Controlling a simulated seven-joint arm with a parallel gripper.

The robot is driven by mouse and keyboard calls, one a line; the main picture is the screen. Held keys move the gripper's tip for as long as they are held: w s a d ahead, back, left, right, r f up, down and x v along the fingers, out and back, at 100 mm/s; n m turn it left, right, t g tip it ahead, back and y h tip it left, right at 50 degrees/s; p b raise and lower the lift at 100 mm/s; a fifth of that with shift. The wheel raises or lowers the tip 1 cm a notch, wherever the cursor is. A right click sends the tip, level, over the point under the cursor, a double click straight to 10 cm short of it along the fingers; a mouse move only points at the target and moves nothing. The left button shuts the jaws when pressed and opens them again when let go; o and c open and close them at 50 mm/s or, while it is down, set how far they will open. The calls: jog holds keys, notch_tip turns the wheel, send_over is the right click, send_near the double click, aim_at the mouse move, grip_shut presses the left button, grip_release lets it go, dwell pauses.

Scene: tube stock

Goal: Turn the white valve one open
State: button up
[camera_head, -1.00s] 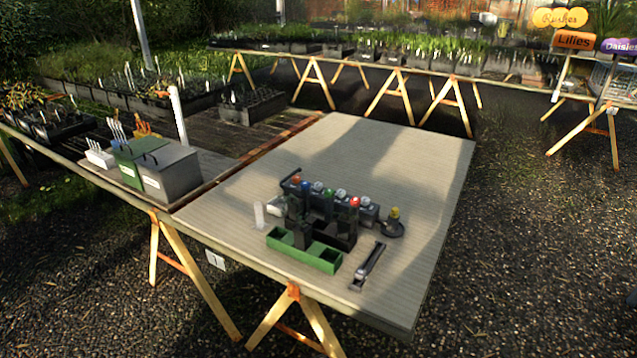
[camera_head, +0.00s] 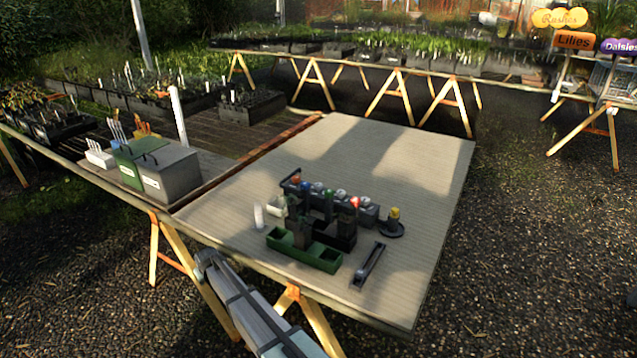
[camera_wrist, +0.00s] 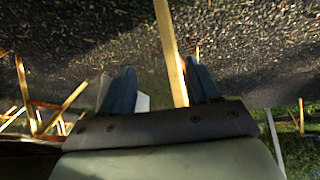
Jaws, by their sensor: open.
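A dark manifold with a row of coloured valve caps stands on the table. One pale cap, which looks like the white valve (camera_head: 341,193), is between the blue cap (camera_head: 329,191) and the red cap (camera_head: 355,202). Another greyish cap (camera_head: 317,187) is left of the blue one. The caps are too small to tell which way they are turned. My gripper (camera_wrist: 160,82) is open, its two blue-grey fingers apart and empty in the wrist view. In the head view my arm rises from the bottom, in front of the table's near edge and well short of the valves.
A green two-part tray (camera_head: 305,252) sits before the manifold. A dark flat tool (camera_head: 369,264) lies to its right. A yellow-capped piece (camera_head: 394,214) stands on a round base. Green and grey boxes (camera_head: 157,170) are at left. The table's far half (camera_head: 385,150) is clear.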

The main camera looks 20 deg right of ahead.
jog(key=w+a+r+n+t, duration=0.2)
jog(key=w+a+r, duration=0.95)
jog(key=r, duration=0.35)
jog(key=w+d+r+m, duration=0.1)
jog(key=w+d+r, duration=0.1)
jog(key=d, duration=0.3)
jog(key=w+d+r+m+g+h, duration=0.1)
jog(key=w+d+r+m, duration=0.1)
jog(key=d, duration=0.4)
jog(key=w+d+r+m, duration=0.2)
jog(key=w+d+r, duration=0.1)
jog(key=d, duration=0.3)
jog(key=shift+w+d+r+g, duration=0.2)
jog(key=shift+w+r+g, duration=0.1)
jog(key=shift+w+r, duration=0.05)
jog(key=w+d+r+m+g+h, duration=0.1)
jog(key=d+r+m, duration=0.2)
jog(key=d, duration=0.5)
jog(key=d+r+m+g, duration=0.1)
jog(key=d+r+m, duration=0.1)
jog(key=d, duration=0.5)
jog(key=m+g, duration=0.4)
jog(key=m, duration=0.5)
send_near(319, 184)
notch_tip(319, 184, down, 9)
jog(key=shift+w+r, duration=0.1)
jog(key=shift+c, duration=0.2)
